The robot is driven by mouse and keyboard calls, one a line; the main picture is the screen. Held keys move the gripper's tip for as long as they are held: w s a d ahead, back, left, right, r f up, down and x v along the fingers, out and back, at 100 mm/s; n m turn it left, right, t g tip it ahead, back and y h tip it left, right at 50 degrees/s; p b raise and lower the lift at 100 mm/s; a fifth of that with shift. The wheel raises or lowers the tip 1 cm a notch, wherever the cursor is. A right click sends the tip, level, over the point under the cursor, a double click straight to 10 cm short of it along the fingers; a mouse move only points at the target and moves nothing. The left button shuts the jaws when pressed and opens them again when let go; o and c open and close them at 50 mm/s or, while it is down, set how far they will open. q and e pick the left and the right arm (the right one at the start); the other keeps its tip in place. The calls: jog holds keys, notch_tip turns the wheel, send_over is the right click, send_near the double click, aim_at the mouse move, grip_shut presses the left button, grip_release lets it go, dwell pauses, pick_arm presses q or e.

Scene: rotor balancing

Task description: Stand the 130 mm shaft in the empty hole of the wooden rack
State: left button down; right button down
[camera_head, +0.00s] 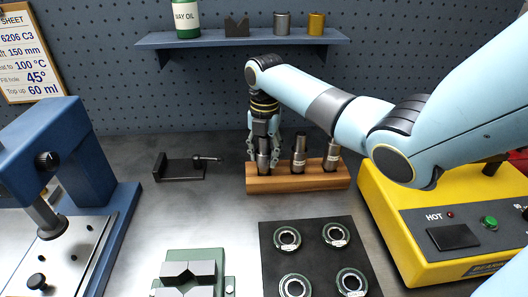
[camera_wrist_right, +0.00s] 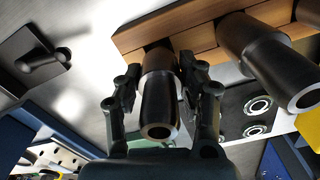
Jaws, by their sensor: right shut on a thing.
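The wooden rack (camera_head: 300,183) stands at the back middle of the bench. Two dark shafts, the middle one (camera_head: 299,155) and the right one (camera_head: 331,157), stand upright in it. My right gripper (camera_head: 263,157) is over the rack's left end, pointing down, shut on a dark shaft (camera_wrist_right: 158,100) with a pale hollow end. The held shaft is upright, and its lower end meets the rack's left place. I cannot tell how deep it sits, as the fingers partly hide it. In the right wrist view the rack (camera_wrist_right: 190,42) lies behind the shaft. My left gripper is not in view.
A black bracket (camera_head: 180,168) lies left of the rack. A dark mat (camera_head: 312,262) with several bearings and a green fixture (camera_head: 192,272) are in front. A blue press (camera_head: 70,170) stands left, a yellow heater (camera_head: 430,230) right. A shelf (camera_head: 240,39) hangs behind.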

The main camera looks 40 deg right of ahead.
jog(key=shift+f+b, duration=0.45)
jog(key=shift+f, duration=0.35)
jog(key=c, duration=0.7)
grip_release()
jog(key=shift+f, duration=0.1)
jog(key=shift+c, duration=0.5)
notch_tip(320, 180, up, 7)
jog(key=p, duration=0.7)
jog(key=shift+r+p, duration=0.2)
jog(key=shift+p, duration=0.15)
jog(key=shift+r+p, duration=0.55)
jog(key=shift+r, duration=0.4)
jog(key=shift+f, duration=0.1)
